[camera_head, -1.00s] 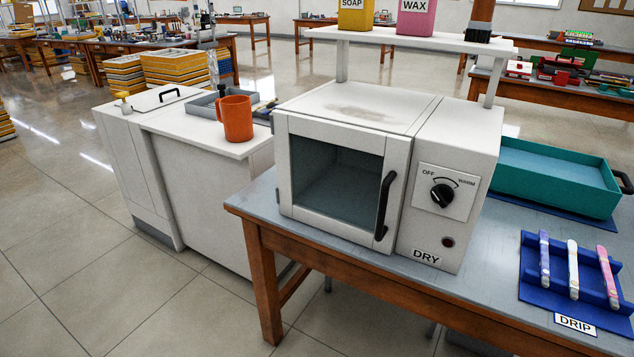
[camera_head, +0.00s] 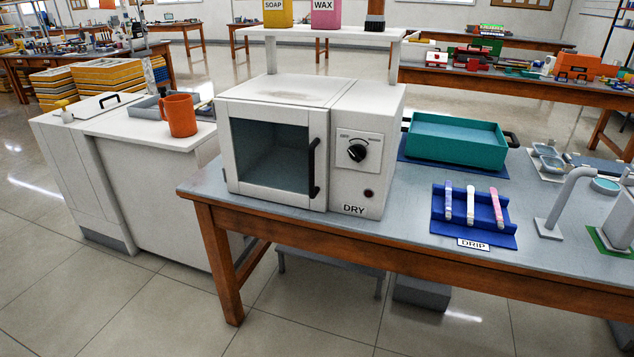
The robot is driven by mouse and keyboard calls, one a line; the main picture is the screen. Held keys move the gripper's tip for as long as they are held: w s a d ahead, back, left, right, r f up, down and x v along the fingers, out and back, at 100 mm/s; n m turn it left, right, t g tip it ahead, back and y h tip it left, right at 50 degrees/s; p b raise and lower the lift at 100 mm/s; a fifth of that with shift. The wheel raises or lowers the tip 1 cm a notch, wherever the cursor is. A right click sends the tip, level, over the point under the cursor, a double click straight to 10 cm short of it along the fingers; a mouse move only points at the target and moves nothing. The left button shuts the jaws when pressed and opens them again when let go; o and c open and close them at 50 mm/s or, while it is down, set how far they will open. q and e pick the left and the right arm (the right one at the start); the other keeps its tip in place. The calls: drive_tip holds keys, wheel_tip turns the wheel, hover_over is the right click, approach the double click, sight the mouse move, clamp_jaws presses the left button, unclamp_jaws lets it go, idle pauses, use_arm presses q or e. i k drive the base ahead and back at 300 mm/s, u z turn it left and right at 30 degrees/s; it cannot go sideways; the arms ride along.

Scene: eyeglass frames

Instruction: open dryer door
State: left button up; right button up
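The white dryer (camera_head: 367,119), labelled DRY, stands on the left end of a grey-topped wooden table. Its door (camera_head: 268,194) has a dark glass window and looks shut. A black vertical handle (camera_head: 313,167) sits on the door's right side. A black knob (camera_head: 357,151) and a small dark red light are on the panel to the right of the handle. Neither of my grippers shows in the head view.
Right of the dryer are a teal tray (camera_head: 455,143), a blue DRIP rack (camera_head: 472,213) with three coloured sticks, and a grey faucet (camera_head: 568,203). Left is a white cabinet (camera_head: 150,190) with an orange mug (camera_head: 181,115). The floor in front of the table is clear.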

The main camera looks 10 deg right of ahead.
sight(223, 110)
drive_tip(key=z, duration=0.25)
drive_tip(key=k, duration=0.45)
drive_tip(key=u, duration=1.15)
drive_tip(key=i, duration=0.95)
drive_tip(key=z, duration=0.15)
